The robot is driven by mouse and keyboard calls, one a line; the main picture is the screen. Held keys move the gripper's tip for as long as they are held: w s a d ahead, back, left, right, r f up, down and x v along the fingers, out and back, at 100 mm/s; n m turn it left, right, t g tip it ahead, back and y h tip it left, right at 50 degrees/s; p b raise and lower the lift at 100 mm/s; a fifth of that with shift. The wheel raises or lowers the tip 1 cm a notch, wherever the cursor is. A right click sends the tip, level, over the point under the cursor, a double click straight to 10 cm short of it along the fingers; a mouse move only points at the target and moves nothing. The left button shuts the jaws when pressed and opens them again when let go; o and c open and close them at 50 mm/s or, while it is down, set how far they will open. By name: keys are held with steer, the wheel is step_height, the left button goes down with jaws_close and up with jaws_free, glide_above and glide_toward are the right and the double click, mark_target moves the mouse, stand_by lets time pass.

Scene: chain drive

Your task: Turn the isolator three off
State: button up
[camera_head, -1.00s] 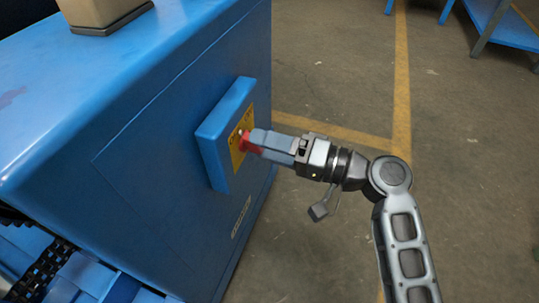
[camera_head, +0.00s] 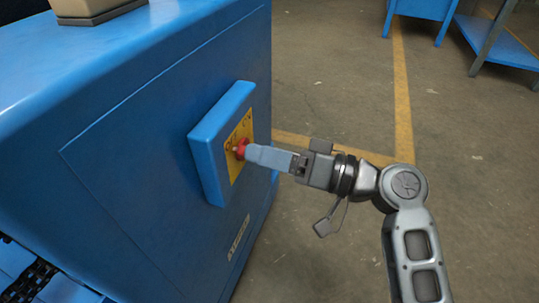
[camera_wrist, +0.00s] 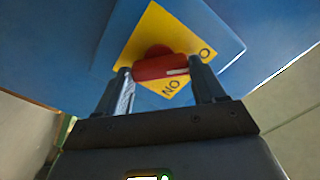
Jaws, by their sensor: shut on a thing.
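The isolator is a blue box (camera_head: 207,150) with a yellow plate (camera_head: 236,170) and a red handle (camera_head: 241,148) on the side of a blue cabinet. My gripper (camera_head: 250,152) reaches it from the right and is shut on the red handle. In the wrist view the red handle (camera_wrist: 162,67) lies between the two fingertips, with a white mark near its right end. Upside-down "ON" lettering shows on the yellow plate (camera_wrist: 150,25) below the handle, and part of another word is at the right. The fingers hide part of the plate.
The blue cabinet (camera_head: 120,170) fills the left, with a beige object (camera_head: 95,10) on top and part of a chain (camera_head: 40,272) at lower left. Blue tables (camera_head: 500,48) stand far right. The floor (camera_head: 330,90) between is clear.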

steer(key=o, duration=1)
steer(key=shift+o, duration=0.2)
steer(key=p+v, duration=0.2)
steer(key=v, duration=0.5)
steer(key=shift+d, duration=0.4)
steer(key=shift+s, duration=0.15)
